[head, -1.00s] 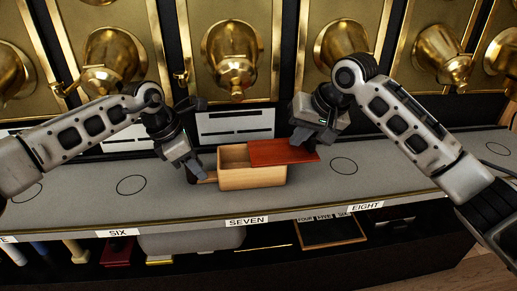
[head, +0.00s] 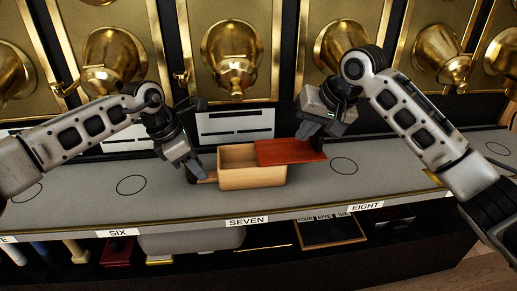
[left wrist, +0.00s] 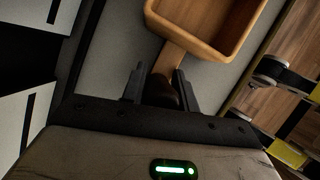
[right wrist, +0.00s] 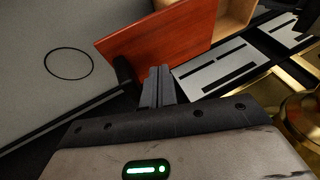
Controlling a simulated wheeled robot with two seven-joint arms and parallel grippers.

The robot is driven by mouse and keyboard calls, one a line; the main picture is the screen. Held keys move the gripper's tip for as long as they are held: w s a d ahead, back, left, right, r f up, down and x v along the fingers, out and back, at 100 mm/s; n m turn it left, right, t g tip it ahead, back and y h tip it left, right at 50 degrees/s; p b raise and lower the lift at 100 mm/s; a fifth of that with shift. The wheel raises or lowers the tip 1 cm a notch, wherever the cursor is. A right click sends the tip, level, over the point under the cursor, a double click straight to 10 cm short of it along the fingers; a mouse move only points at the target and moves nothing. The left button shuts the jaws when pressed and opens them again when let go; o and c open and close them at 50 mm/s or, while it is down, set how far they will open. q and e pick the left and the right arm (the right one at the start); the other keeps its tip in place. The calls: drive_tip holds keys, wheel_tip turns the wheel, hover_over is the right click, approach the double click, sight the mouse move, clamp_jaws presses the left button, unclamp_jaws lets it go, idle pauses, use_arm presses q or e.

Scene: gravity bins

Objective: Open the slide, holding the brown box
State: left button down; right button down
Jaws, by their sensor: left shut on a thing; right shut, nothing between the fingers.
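The brown box (head: 250,178) stands on the grey counter under the middle brass bin, its left part open and empty. Its reddish slide (head: 291,151) covers the right part and juts out past the box's right end. My left gripper (head: 196,176) is shut on the box's handle (left wrist: 168,70) at the left end. In the left wrist view the open box (left wrist: 205,20) lies just beyond the fingers. My right gripper (head: 318,135) is shut and empty behind the slide's right end. In the right wrist view its fingertips (right wrist: 158,75) are close to the slide (right wrist: 160,40); I cannot tell whether they touch.
Brass bins (head: 230,55) line the back wall. White label cards (head: 235,123) stand behind the box. The counter (head: 100,190) is clear on both sides, with drawn circles. A shelf with several items lies below its front edge.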

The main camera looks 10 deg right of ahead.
use_arm(q)
drive_tip(key=shift+s+f, duration=0.1)
drive_tip(key=shift+f, duration=0.15)
use_arm(e)
drive_tip(key=shift+r, duration=1.1)
drive_tip(key=r, duration=0.1)
drive_tip(key=a+r, duration=0.1)
drive_tip(key=r, duration=0.1)
drive_tip(key=shift+r, duration=0.2)
use_arm(q)
drive_tip(key=c, duration=1)
unclamp_jaws()
